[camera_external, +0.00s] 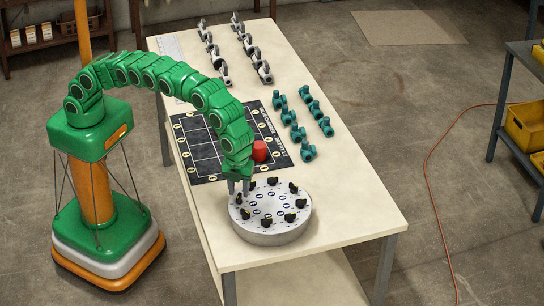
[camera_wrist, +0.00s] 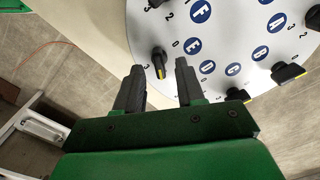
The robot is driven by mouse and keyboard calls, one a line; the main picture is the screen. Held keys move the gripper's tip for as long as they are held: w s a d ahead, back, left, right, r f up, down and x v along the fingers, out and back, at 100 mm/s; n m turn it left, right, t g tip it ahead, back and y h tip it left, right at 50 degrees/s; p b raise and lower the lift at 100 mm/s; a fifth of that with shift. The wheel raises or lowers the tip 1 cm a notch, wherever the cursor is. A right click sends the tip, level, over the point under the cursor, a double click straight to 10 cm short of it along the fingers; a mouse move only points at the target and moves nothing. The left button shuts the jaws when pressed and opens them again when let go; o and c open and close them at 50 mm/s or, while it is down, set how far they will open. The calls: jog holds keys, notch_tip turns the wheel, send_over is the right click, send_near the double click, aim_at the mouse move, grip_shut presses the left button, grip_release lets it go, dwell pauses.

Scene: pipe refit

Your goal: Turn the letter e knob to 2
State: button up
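A round grey-white drum (camera_external: 272,236) with black knobs around its top stands at the table's near end. Its top face fills the upper right of the wrist view (camera_wrist: 232,30). A black knob with a yellow mark (camera_wrist: 159,63) lies just beyond my gripper's (camera_wrist: 159,74) fingertips, roughly in line with the gap between them. The gripper is open, its two dark fingers apart. The blue letter disc nearest that knob (camera_wrist: 193,46) looks like E, but is small and turned. Numbers 0 and 3 show near the knob. In the outside view my gripper (camera_external: 239,186) is over the drum's left rim.
Neighbouring black knobs (camera_wrist: 288,72) sit along the drum's edge. Teal fittings (camera_external: 308,152) and grey fittings (camera_external: 264,72) stand farther back. The table's (camera_external: 355,205) right side is clear.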

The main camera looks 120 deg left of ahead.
aim_at(239, 195)
jog(key=shift+r, duration=2.8)
jog(key=shift+s+a+r, duration=0.2)
jog(key=shift+r, duration=0.05)
jog(key=s+a+r+n, duration=0.3)
jog(key=s+a+r, duration=0.15)
jog(key=s, duration=0.45)
jog(key=s+a+r+n, duration=0.3)
jog(key=s+r, duration=0.3)
jog(key=s, duration=0.3)
jog(key=s+a+r+n, duration=0.3)
jog(key=s+a+r, duration=0.15)
jog(key=s, duration=0.35)
jog(key=s+f+n+g, duration=0.1)
jog(key=s+f+n, duration=0.1)
jog(key=s, duration=1.6)
jog(key=s+f+n, duration=0.3)
jog(key=s+n, duration=0.1)
jog(key=s, duration=1.4)
jog(key=shift+s+a+g, duration=0.4)
jog(key=shift+a, duration=0.05)
